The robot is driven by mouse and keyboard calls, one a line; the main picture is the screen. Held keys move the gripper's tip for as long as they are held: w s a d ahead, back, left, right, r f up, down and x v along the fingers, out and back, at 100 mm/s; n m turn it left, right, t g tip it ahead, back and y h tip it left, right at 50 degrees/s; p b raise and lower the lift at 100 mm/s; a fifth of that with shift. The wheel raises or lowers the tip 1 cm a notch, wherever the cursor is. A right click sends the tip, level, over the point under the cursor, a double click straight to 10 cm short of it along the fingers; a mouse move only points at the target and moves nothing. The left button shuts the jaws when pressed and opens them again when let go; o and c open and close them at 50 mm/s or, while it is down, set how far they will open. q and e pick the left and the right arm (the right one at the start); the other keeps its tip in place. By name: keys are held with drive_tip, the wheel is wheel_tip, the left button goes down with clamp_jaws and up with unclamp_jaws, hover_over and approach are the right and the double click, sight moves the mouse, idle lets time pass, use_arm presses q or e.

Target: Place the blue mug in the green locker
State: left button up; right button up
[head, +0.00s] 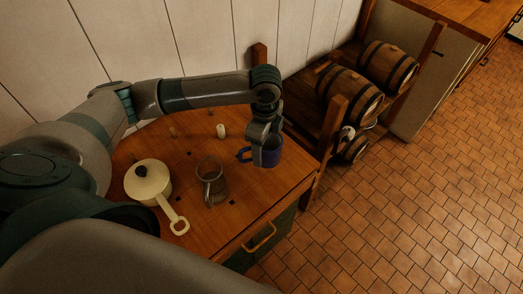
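The blue mug (273,155) is at the right side of the wooden table, with its handle toward the left. My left gripper (264,152) points down at the mug, with a finger overlapping its near side. The mug's rim is partly hidden by the gripper, and I cannot tell whether the fingers grip it or whether it is lifted. A dark green front (270,248), perhaps the green locker, shows below the table's front edge, with a brass handle (259,238) above it. It looks shut, and its interior is not visible. My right gripper is not in view.
On the table (240,209) stand a cream lidded pot (148,181) with a long handle, a glass mug (211,183), a small white cylinder (221,131) and small wooden pegs. Barrels (350,93) lie on a wooden rack to the right. The tiled floor (420,200) is clear.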

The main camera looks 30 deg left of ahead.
use_arm(q)
drive_tip(key=shift+w+a+f, duration=0.25)
drive_tip(key=shift+a+f, duration=0.15)
drive_tip(key=shift+a, duration=0.15)
drive_tip(key=shift+f+p, duration=0.7)
drive_tip(key=shift+f, duration=1.25)
drive_tip(key=shift+f, duration=0.15)
drive_tip(key=o, duration=1.2)
drive_tip(key=shift+c, duration=0.2)
